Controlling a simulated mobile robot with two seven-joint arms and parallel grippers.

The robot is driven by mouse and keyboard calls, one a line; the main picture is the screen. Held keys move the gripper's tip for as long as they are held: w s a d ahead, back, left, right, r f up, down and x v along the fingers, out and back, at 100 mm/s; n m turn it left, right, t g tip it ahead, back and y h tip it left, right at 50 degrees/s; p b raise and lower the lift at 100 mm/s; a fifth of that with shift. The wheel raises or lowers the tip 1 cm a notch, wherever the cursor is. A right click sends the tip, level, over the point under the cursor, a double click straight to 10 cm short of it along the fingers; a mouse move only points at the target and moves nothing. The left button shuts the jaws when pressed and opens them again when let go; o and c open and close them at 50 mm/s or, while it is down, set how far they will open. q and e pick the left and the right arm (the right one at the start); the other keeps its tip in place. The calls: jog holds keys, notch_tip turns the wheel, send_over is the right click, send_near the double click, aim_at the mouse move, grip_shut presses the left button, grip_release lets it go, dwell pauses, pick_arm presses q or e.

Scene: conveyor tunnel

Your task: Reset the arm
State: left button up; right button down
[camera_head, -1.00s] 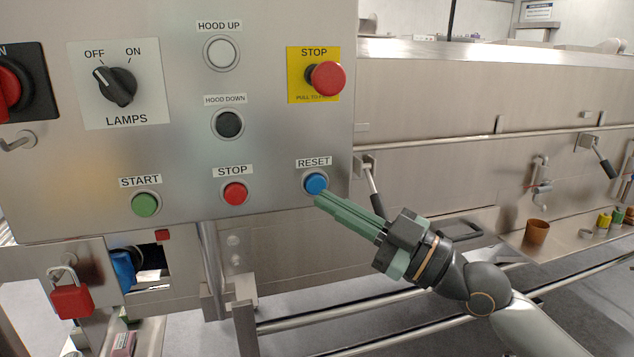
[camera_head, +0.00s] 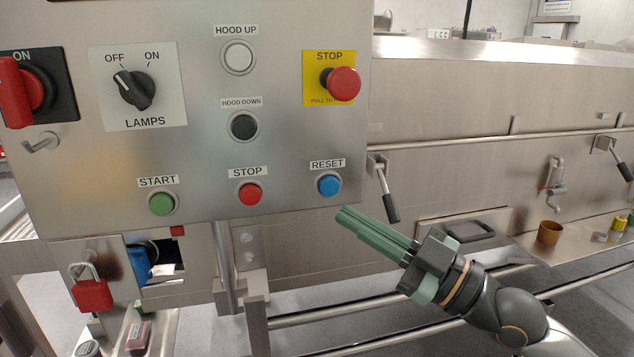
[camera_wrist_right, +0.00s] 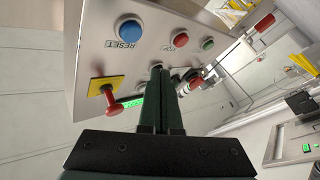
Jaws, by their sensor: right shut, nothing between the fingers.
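My right gripper (camera_head: 345,216) has its green fingers shut with nothing between them. In the head view its tips are just below and right of the blue RESET button (camera_head: 329,185), apart from it. In the right wrist view the closed fingers (camera_wrist_right: 160,72) point toward the control panel (camera_head: 200,130), and the blue button (camera_wrist_right: 131,30) shows to their upper left. The right arm comes in from the lower right. My left gripper does not show.
The panel also has a green START button (camera_head: 162,203), a red STOP button (camera_head: 250,194), a red mushroom stop (camera_head: 343,84) and a LAMPS knob (camera_head: 134,90). A black-handled lever (camera_head: 391,208) hangs close to my fingers. A red padlock (camera_head: 91,294) hangs at lower left.

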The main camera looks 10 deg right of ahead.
notch_tip(320, 180, down, 24)
jog(key=d+m+h+p, duration=0.2)
jog(key=m+h+p, duration=0.1)
jog(key=m+h, duration=0.5)
jog(key=s+f+m+g+h, duration=0.2)
jog(key=s+f+g, duration=0.1)
jog(key=s+f, duration=0.5)
jog(key=s+f+m+g+h+p, duration=0.1)
jog(key=s+f+m+g+h, duration=0.1)
jog(key=s+f, duration=0.7)
notch_tip(320, 180, down, 5)
jog(key=shift+f+g+h, duration=0.2)
jog(key=shift+g+h, duration=0.3)
